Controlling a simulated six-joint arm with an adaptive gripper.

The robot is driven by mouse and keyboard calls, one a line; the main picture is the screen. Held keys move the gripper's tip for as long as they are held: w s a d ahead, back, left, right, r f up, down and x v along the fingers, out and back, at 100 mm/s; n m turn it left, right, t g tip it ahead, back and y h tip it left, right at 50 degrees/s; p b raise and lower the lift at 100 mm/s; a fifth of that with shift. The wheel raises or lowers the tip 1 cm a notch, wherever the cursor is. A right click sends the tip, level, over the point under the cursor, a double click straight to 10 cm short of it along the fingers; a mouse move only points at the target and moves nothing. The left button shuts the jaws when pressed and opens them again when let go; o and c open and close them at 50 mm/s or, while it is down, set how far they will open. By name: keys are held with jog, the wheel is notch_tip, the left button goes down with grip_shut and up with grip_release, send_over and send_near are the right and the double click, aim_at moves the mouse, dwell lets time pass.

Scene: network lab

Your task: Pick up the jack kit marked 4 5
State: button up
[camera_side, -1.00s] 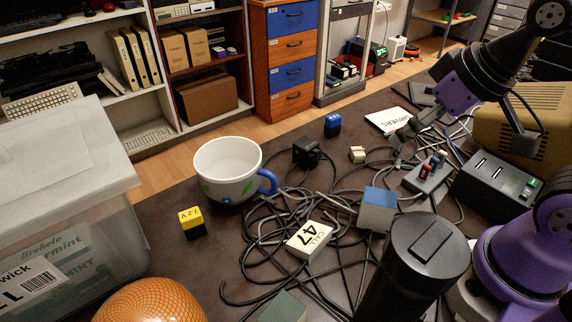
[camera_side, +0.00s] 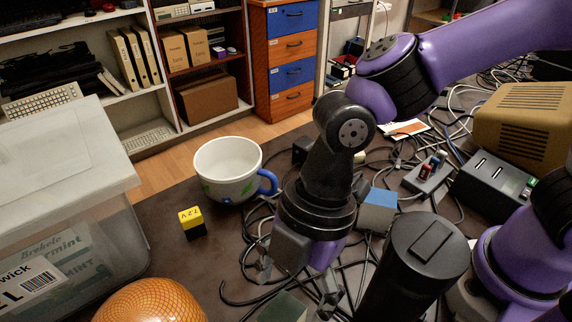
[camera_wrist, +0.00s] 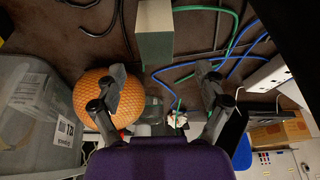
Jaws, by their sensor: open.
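I can read no marking 4 5, so I cannot tell which thing is the jack kit. My gripper (camera_side: 298,286) is open, pointing down low over the cable tangle left of the black cylinder. The fingers also show in the wrist view (camera_wrist: 162,74), apart with nothing held. A grey-green block (camera_side: 284,308) stands at the front edge of the side view; a similar block (camera_wrist: 155,32) shows beyond the fingertips in the wrist view. A blue-topped grey block (camera_side: 377,211) stands right of my gripper. My arm hides the area behind it.
A black cylinder (camera_side: 416,262) stands close right of my gripper. A white mug (camera_side: 228,172), a yellow-black block (camera_side: 192,224), an orange ball (camera_side: 150,304) and a clear bin (camera_side: 62,210) lie left. Loose cables (camera_side: 245,290) cover the middle. Bare table shows around the yellow-black block.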

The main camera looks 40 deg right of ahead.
aim_at(283, 312)
jog(key=x, duration=0.8)
jog(key=shift+w+d+f, duration=0.1)
jog(key=shift+w, duration=0.15)
jog(key=c, duration=1.3)
